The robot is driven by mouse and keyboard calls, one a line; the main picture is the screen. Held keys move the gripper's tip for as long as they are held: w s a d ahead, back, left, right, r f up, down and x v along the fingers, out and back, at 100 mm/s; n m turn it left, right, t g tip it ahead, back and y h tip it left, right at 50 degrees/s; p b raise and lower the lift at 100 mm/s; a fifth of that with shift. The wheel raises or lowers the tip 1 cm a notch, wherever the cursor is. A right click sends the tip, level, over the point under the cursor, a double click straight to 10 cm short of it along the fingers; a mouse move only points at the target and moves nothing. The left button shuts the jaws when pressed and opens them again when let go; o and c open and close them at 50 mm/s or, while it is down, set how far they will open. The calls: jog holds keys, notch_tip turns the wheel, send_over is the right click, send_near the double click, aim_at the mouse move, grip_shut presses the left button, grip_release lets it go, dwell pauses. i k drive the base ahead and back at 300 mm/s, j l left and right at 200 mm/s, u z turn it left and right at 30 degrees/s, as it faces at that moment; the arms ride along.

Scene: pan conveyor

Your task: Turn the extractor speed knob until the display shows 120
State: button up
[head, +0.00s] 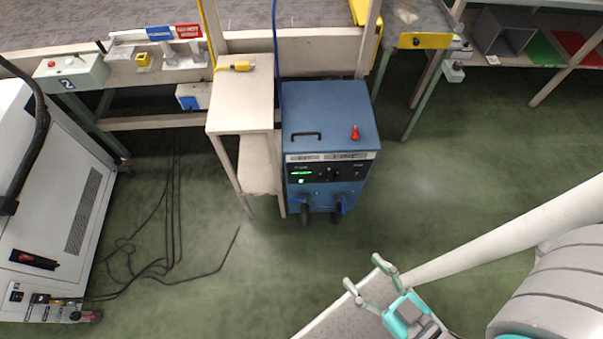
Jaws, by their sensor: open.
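A blue cabinet (328,118) with a dark front panel stands on the floor at the centre; it looks like the extractor. A small green lit display (301,172) shows at the left of the panel; its digits are too small to read. A dark knob (334,174) seems to sit near the panel's middle, small and hard to make out. My gripper (364,271) is open and empty at the lower right, well in front of the cabinet and apart from it. Its two pale fingers are spread.
A beige stand (240,110) stands close against the cabinet's left side. A white machine (50,210) is at the far left, with black cables (165,225) on the floor. A conveyor (335,15) runs behind. The green floor between cabinet and gripper is clear.

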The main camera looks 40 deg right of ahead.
aim_at(329, 176)
jog(key=k+l, duration=0.1)
jog(key=k, duration=0.4)
jog(key=k+l+z, duration=0.1)
jog(key=k, duration=0.4)
jog(key=k+l, duration=0.15)
jog(key=k, duration=0.4)
jog(key=i+j+z, duration=0.1)
jog(key=i+j, duration=0.3)
jog(key=i+j+z, duration=0.15)
jog(key=i+j, duration=0.3)
jog(key=i+j+z, duration=0.1)
jog(key=i+j, duration=0.35)
jog(key=i+j+z, duration=0.15)
jog(key=i+j, duration=0.2)
jog(key=j, duration=0.25)
